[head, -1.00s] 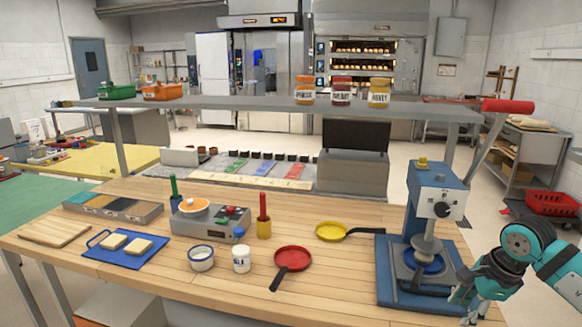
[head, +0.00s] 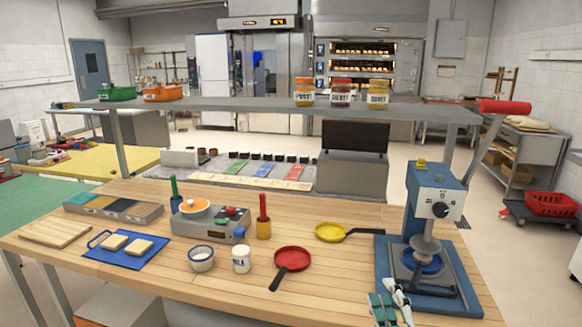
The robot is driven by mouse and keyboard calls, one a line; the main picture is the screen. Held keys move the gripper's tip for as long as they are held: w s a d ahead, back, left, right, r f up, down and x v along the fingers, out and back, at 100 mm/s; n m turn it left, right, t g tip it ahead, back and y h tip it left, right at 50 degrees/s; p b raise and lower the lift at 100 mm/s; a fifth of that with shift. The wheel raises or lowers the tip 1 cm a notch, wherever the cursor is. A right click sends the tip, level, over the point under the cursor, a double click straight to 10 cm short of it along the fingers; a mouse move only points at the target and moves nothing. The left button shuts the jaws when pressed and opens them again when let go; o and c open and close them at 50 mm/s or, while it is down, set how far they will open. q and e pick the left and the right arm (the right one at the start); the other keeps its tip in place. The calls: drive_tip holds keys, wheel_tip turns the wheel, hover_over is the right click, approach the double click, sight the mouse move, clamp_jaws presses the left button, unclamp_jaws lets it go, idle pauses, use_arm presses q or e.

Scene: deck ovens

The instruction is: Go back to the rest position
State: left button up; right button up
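My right gripper (head: 393,303) shows at the bottom edge of the head view, just in front of the blue base of the press (head: 438,205). Only its teal and grey end parts show, and the rest is cut off by the frame. I cannot tell whether its fingers are open or shut, and I see nothing held in it. My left gripper is not in view.
The wooden worktable (head: 340,285) carries a red pan (head: 292,259), a yellow pan (head: 331,232), a white tub (head: 241,259), a scale (head: 212,222) and a blue board (head: 127,250) with bread slices. A shelf (head: 240,103) with jars spans above its back.

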drive_tip(key=s+d+f+m+g+h, duration=0.35)
drive_tip(key=s+f+m, duration=0.2)
drive_tip(key=f, duration=0.25)
drive_tip(key=s+d+f+m+g+h, duration=0.2)
drive_tip(key=s+f+m+g, duration=0.3)
drive_tip(key=f, duration=0.3)
drive_tip(key=s+a+f+m+g+y, duration=0.1)
drive_tip(key=s+a+f+m+g, duration=0.15)
drive_tip(key=s+f+g, duration=0.4)
drive_tip(key=s+a+f+m+g+y, duration=0.1)
drive_tip(key=s+f+m, duration=0.2)
drive_tip(key=s, duration=0.7)
wheel_tip(320, 180, down, 27)
drive_tip(key=s+g, duration=0.2)
drive_tip(key=s+d+f, duration=0.1)
drive_tip(key=s+f, duration=0.6)
drive_tip(key=s, duration=0.1)
drive_tip(key=s+d+f+n, duration=0.1)
drive_tip(key=s+d+f, duration=0.1)
drive_tip(key=s+f, duration=0.5)
drive_tip(key=shift+s+d+f+g, duration=0.3)
drive_tip(key=shift+s+f+g, duration=0.1)
drive_tip(key=shift+s, duration=0.25)
